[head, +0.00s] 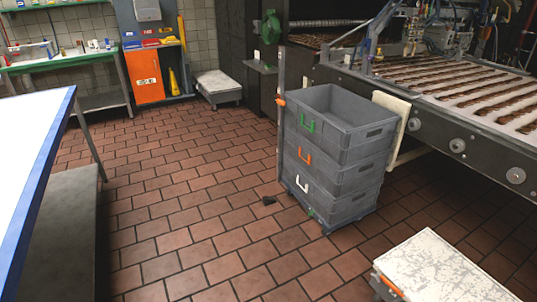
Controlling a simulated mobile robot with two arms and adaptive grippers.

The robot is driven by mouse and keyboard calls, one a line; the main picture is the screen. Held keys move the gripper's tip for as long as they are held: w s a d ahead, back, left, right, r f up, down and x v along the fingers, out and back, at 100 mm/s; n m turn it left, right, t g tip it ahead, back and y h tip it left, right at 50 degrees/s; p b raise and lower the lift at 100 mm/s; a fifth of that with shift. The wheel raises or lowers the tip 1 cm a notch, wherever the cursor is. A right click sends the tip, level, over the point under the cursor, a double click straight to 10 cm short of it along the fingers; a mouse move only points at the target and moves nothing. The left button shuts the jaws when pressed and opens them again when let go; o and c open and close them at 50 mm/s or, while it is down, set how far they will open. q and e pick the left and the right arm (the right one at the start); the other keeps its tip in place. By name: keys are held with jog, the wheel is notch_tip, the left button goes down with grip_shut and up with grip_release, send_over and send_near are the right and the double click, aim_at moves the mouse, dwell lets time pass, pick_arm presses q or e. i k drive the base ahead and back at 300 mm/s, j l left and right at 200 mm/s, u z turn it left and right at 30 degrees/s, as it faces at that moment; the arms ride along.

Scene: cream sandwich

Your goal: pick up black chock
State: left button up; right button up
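A small black chock (268,200) lies on the red-brown tiled floor in the head view, a little below the picture's middle. It is just left of the wheeled base of a stack of grey crates (338,150), with a small gap of floor seemingly between them. Its exact shape is too small to make out. Neither of my grippers shows in the head view.
A white table with a blue edge (62,125) stands at the left. A white-topped cart (440,268) is at the lower right. A conveyor machine (455,146) fills the right. An orange cabinet (145,78) stands at the back. The tiled floor (180,215) left of the chock is clear.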

aim_at(267, 200)
jog(key=i+j, duration=0.15)
jog(key=i, duration=0.35)
jog(key=i+j+z, duration=0.1)
jog(key=i, duration=0.4)
jog(key=i+j, duration=0.25)
jog(key=i, duration=0.25)
